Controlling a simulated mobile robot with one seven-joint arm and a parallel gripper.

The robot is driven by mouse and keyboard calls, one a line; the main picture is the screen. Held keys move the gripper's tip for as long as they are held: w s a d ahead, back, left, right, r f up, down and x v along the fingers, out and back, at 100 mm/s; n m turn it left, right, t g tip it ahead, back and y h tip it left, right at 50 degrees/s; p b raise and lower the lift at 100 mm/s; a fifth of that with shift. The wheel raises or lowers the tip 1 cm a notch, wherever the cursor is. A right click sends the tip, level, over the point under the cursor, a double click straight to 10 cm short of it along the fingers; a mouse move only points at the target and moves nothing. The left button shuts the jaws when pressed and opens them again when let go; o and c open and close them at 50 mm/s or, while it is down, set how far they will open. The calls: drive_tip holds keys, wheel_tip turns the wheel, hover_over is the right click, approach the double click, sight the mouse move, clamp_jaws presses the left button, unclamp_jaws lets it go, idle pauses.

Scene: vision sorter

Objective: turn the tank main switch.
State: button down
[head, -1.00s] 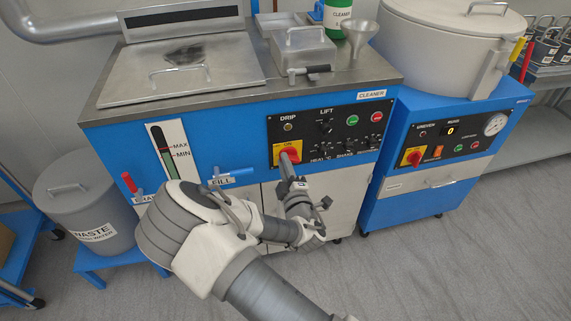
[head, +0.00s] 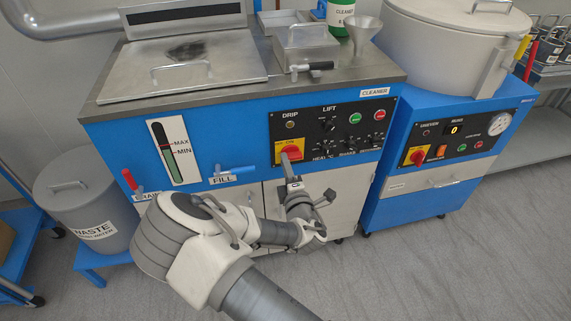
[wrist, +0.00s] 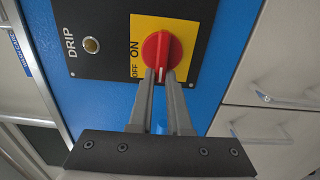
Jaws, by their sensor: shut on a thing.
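The tank main switch is a red rotary knob (wrist: 156,49) on a yellow plate (wrist: 186,32) marked ON and OFF. In the wrist view its white mark points down, between my fingertips. In the head view the switch (head: 293,152) sits at the left of the tank's black control panel (head: 345,120), below the DRIP lamp. My gripper (wrist: 161,77) is shut on the red knob, one finger on each side. In the head view my gripper (head: 286,160) partly covers the switch.
The blue tank cabinet (head: 110,150) carries a level gauge, a red DRAIN lever (head: 129,179) and a blue FILL lever (head: 236,170). A second blue machine (head: 400,120) with its own red switch stands at the right. A waste bin (head: 88,205) is at the left. Floor at the lower right is clear.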

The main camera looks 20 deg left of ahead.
drive_tip(key=shift+d, duration=0.1)
drive_tip(key=c, duration=0.9)
unclamp_jaws()
drive_tip(key=shift+o, duration=0.2)
drive_tip(key=p+v, duration=0.2)
drive_tip(key=v, duration=1.5)
drive_tip(key=shift+s, duration=0.25)
